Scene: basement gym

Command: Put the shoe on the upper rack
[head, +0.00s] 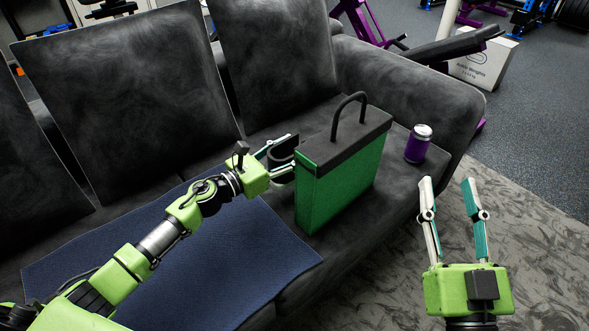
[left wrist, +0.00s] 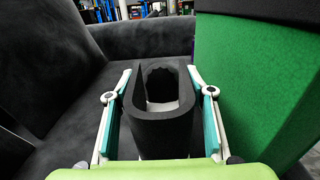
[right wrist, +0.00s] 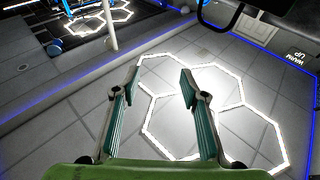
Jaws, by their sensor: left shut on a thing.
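My left gripper (head: 281,158) is over the sofa seat, close to the left side of a green box-shaped bag (head: 340,188). In the head view the dark rolled thing (head: 284,148) is partly hidden by the fingers. My right gripper (head: 447,182) is open and empty above the patterned rug. The right wrist view shows only floor between its fingers (right wrist: 156,80).
The grey sofa (head: 120,80) fills the left and middle. A blue cloth (head: 170,250) lies on its seat. The green bag has a black lid and handle. A purple can (head: 418,145) stands right of it. An ankle-weights box (head: 483,70) is behind. The rug (head: 545,230) is clear.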

